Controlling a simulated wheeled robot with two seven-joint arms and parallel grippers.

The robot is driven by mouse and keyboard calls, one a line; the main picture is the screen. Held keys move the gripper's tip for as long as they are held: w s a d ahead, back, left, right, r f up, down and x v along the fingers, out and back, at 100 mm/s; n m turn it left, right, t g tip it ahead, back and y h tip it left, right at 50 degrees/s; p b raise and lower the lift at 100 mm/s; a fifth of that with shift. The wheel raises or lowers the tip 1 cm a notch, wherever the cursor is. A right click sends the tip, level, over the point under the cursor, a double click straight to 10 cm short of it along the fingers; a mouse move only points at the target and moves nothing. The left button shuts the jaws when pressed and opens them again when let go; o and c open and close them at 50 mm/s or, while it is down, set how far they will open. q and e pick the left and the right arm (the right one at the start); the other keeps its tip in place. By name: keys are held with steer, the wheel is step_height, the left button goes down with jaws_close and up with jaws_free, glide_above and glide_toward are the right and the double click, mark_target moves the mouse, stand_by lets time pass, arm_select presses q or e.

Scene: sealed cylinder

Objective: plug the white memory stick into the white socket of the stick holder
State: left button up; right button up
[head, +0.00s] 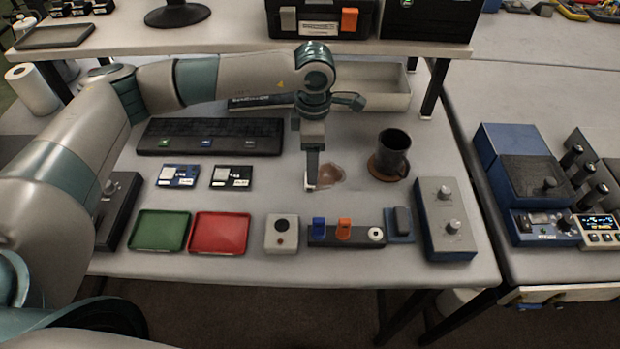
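The stick holder (346,244) is a dark bar near the table's front edge. A blue stick (319,227) and an orange stick (344,228) stand upright in it. Its white socket (376,234) at the right end looks empty, with a dark centre. My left gripper (311,182) points down at mid-table, behind the holder. A small white piece, seemingly the white memory stick (310,187), shows at its fingertips, low at the table. The fingers overlap in this view, so their grip on it cannot be made out. My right gripper is out of view.
A brownish clear patch (329,176) lies beside the fingertips. A dark mug (393,152) stands behind right. A white box with a button (282,235) is left of the holder, a blue-grey block (400,224) right of it. Red (219,233) and green (160,231) trays lie left.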

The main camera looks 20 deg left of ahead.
arm_select(q)
steer(key=shift+s+f+p, duration=0.1)
steer(key=shift+f+p, duration=0.4)
steer(key=shift+p, duration=0.15)
step_height(320, 180, down, 3)
steer(key=shift+r+p, duration=0.1)
steer(key=shift+p, duration=0.7)
steer(key=shift+f, duration=0.55)
steer(key=c, duration=1.1)
